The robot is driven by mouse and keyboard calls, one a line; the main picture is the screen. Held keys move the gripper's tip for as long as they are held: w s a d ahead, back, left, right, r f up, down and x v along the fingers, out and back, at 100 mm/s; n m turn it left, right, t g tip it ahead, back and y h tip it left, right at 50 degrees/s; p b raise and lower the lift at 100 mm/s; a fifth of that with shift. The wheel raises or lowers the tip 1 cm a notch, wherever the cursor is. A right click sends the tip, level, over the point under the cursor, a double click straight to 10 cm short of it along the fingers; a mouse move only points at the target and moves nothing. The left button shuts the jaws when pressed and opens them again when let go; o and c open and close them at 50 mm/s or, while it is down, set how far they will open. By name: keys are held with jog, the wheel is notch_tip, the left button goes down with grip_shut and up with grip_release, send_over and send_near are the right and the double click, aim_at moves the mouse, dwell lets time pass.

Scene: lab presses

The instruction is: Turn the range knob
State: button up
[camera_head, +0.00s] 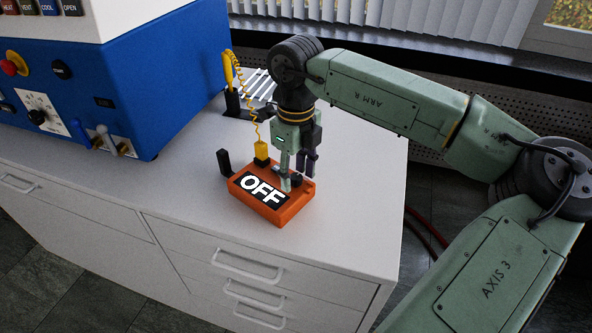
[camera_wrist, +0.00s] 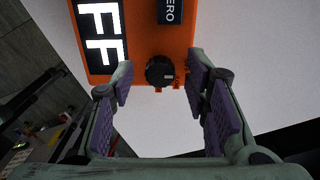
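An orange meter box (camera_head: 272,205) with a black display reading OFF (camera_head: 264,191) lies on the white counter. In the wrist view the box (camera_wrist: 142,45) fills the upper middle, and the black range knob (camera_wrist: 160,71) sits near its lower edge. My gripper (camera_wrist: 161,84) is open, with a purple-padded finger on each side of the knob and a visible gap to it. In the head view my gripper (camera_head: 291,182) points down over the box's right end and hides the knob there.
A black button marked ZERO (camera_wrist: 171,11) is beside the display. A yellow plug (camera_head: 261,153) with a coiled cable stands at the box's back edge. A blue machine (camera_head: 130,85) stands at the left. The counter (camera_head: 345,215) is clear to the right of the box.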

grip_shut()
dwell(0.3)
jog(key=shift+m+b, duration=0.3)
jog(key=shift+b, duration=0.15)
jog(key=m+b, duration=0.2)
jog(key=shift+f+m+b, duration=0.2)
jog(key=shift+m+b, duration=0.1)
jog(key=shift+b, duration=0.1)
jog(key=shift+r+m+b, duration=0.15)
jog(key=shift+m+b, duration=1.8)
jog(key=shift+m, duration=0.85)
jog(key=shift+o, duration=0.4)
grip_release()
